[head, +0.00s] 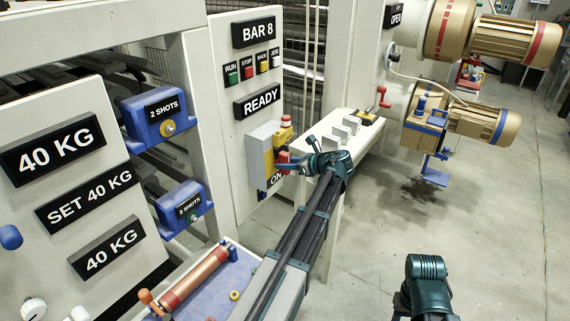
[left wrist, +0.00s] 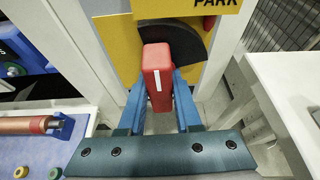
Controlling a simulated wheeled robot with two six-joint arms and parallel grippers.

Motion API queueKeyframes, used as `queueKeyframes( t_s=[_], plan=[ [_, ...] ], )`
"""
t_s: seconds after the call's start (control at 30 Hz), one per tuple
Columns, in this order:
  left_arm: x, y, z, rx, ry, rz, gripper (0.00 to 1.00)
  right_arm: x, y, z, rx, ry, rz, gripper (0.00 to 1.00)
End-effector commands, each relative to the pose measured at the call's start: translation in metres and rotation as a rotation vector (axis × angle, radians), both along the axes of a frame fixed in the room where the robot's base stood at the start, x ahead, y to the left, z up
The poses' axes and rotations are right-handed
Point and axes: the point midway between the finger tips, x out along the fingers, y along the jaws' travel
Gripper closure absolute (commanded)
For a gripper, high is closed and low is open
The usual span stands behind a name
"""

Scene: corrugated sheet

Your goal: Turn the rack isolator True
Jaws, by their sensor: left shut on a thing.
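The rack isolator is a grey box (head: 262,147) with a yellow face, on the cream panel in the head view. Its red handle (head: 283,158) sticks out at the right, and an "ON" label shows below. My left gripper (head: 287,166) is at the handle. In the left wrist view, the blue fingers (left wrist: 158,100) are shut on the red handle (left wrist: 157,70), one on each side. My right gripper is out of view.
The panel above carries "BAR 8" (head: 254,32), several coloured buttons and "READY" (head: 259,101). A cream bench (head: 345,128) stands to the right of the isolator. A blue tray (head: 221,289) with a copper roller (head: 195,279) lies below. Open floor is at the right.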

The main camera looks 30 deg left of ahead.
Motion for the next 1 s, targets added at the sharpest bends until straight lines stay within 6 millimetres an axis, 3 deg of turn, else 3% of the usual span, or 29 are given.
queueKeyframes(
  t_s=[0.5,0.53,0.7,1.0],
  plan=[
    [-0.0013,-0.0011,-0.0014,-0.005,0.019,0.002,1.00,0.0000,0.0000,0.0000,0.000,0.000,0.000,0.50],
    [-0.0013,-0.0011,-0.0014,-0.005,0.019,0.002,0.66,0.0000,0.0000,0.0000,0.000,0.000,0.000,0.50],
    [-0.0007,-0.0007,-0.0008,-0.003,0.018,0.001,0.38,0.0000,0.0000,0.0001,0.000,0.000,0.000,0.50],
    [-0.0004,-0.0017,0.0009,-0.001,0.018,0.000,0.38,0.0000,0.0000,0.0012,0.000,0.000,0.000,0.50]
  ],
)
